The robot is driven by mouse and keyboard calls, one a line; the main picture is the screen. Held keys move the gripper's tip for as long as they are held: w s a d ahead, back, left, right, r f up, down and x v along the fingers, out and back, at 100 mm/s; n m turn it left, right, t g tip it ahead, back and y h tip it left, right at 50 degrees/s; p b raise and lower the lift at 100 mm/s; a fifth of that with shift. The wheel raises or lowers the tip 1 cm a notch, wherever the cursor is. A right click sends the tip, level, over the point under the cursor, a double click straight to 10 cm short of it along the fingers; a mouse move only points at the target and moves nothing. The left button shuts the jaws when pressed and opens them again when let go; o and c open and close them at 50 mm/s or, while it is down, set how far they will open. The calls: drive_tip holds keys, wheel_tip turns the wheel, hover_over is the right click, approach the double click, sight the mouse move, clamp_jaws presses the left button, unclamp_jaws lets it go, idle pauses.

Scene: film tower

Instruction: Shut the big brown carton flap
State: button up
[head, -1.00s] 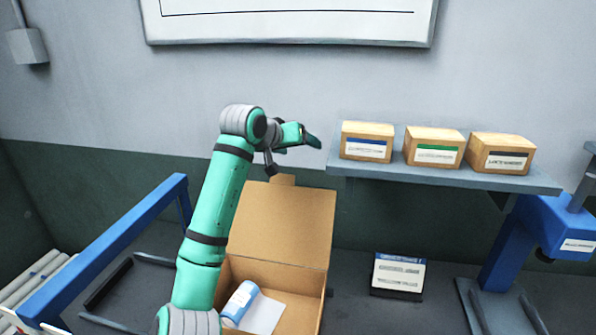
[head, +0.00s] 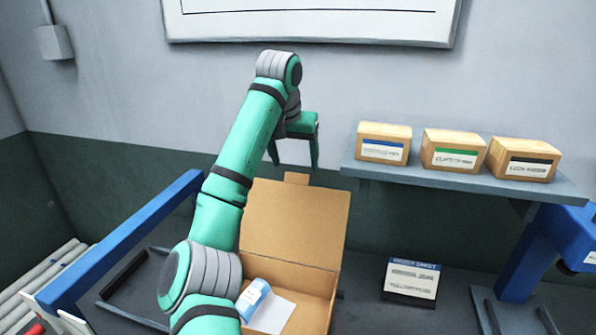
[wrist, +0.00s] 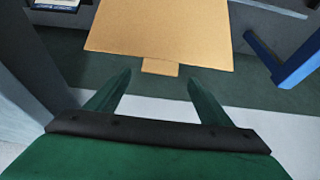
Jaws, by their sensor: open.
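The big brown carton (head: 318,296) stands open on the bench, with a blue and white can (head: 253,298) and a white sheet (head: 273,314) inside. Its flap (head: 295,222) stands raised at the back, with a small tab (head: 297,179) on its top edge. My gripper (head: 294,163) is open and empty, pointing down just above the tab in the head view. In the wrist view the flap (wrist: 160,35) spreads ahead, and its tab (wrist: 160,68) lies between and beyond the two open fingers (wrist: 152,90). I see no contact. My arm hides part of the carton's left side.
A shelf (head: 455,181) with three small labelled boxes (head: 384,142) is on the wall to the right. A blue rail frame (head: 120,245) is at the left. A sign (head: 411,279) and a blue stand (head: 540,250) are to the right of the carton.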

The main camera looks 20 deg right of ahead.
sight(297, 179)
drive_tip(key=shift+x, duration=2.35)
